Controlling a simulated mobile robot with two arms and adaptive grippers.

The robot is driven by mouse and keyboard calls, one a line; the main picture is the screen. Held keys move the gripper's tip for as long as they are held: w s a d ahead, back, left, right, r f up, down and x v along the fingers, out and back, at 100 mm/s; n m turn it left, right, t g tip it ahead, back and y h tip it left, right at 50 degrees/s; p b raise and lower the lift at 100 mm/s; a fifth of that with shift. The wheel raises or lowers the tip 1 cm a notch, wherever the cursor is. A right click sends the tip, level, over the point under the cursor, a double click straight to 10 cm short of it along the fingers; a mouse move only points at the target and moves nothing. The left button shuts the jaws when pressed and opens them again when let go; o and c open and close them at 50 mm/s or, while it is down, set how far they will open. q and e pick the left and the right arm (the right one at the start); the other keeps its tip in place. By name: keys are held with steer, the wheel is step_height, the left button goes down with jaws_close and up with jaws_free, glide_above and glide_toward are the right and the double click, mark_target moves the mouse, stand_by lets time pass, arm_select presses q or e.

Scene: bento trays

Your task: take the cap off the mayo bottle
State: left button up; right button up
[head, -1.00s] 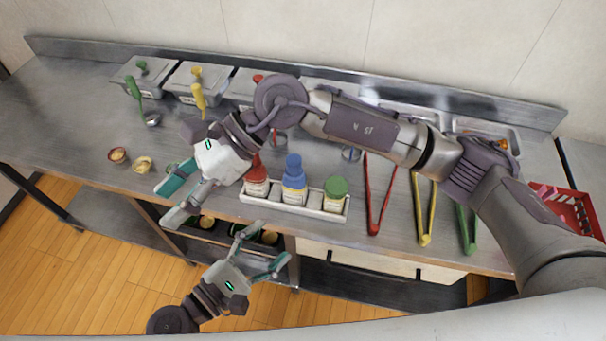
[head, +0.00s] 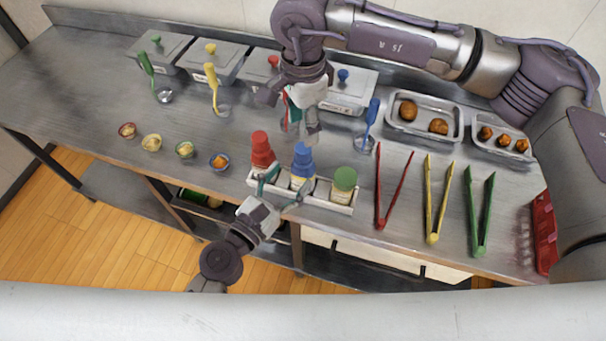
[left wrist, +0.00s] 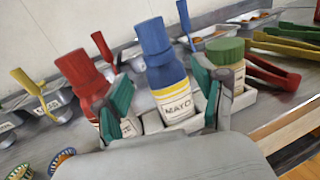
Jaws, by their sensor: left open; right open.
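The mayo bottle (head: 299,183) stands in the white holder (head: 333,206) with its blue cap (head: 303,156) on. In the left wrist view its label (left wrist: 176,104) reads MAYO, and the blue cap (left wrist: 152,36) is on top. My left gripper (head: 286,183) is open at the front of the holder, a finger to each side of the mayo bottle; I cannot tell whether they touch it. My right gripper (head: 299,122) is open above the counter, behind and above the bottles, fingers pointing down, apart from the cap.
A red-capped bottle (head: 263,154) and a green-capped bottle (head: 343,186) stand close on either side. Red (head: 392,190), yellow (head: 438,200) and green tongs (head: 480,210) lie to the right. Several small bowls (head: 152,142) are at left. Ladles and metal pans stand behind.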

mark_target(298, 168)
arm_select(q)
steer(key=x, duration=0.5)
steer(key=shift+w+d, duration=0.15)
steer(key=shift+c, duration=0.3)
jaws_close()
